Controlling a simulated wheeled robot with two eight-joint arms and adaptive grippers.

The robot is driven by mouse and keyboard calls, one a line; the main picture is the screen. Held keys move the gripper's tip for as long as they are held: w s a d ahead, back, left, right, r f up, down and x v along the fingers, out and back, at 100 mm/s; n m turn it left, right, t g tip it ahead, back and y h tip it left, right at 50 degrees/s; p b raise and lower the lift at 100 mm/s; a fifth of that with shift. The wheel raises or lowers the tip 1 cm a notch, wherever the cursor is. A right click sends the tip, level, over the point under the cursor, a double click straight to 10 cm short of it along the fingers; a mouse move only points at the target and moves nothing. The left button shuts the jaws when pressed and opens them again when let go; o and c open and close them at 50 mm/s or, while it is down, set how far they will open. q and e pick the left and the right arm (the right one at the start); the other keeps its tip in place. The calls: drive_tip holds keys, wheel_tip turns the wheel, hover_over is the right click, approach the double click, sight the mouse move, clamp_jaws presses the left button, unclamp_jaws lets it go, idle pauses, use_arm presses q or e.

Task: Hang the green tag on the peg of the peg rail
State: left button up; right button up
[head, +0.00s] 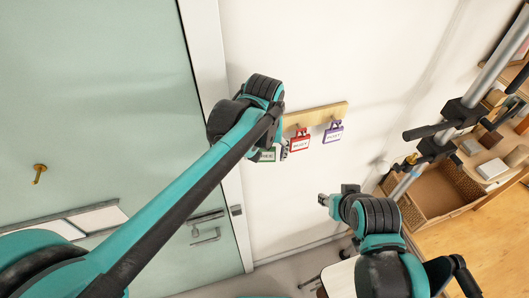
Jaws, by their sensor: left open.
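The wooden peg rail (327,113) is fixed on the white wall. A red tag (299,143) and a purple tag (333,132) hang from it. The green tag (267,155) shows below the rail's left end, left of the red tag. My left gripper (284,151) is open right by the green tag, and its wrist covers the rail's left end. I cannot see whether the green tag hangs on a peg, or whether it touches the fingers. My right gripper (323,200) is below the rail, away from the tags; its fingers are too small to read.
A green door (110,90) with a white frame (208,70) and a handle (206,236) is on the left. A wicker basket (440,190) and a wooden desk with small boxes stand at right. The wall below the tags is clear.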

use_arm(q)
drive_tip(key=shift+r, duration=0.1)
wheel_tip(320, 180, up, 12)
drive_tip(key=s, duration=0.2)
drive_tip(key=shift+f, duration=0.2)
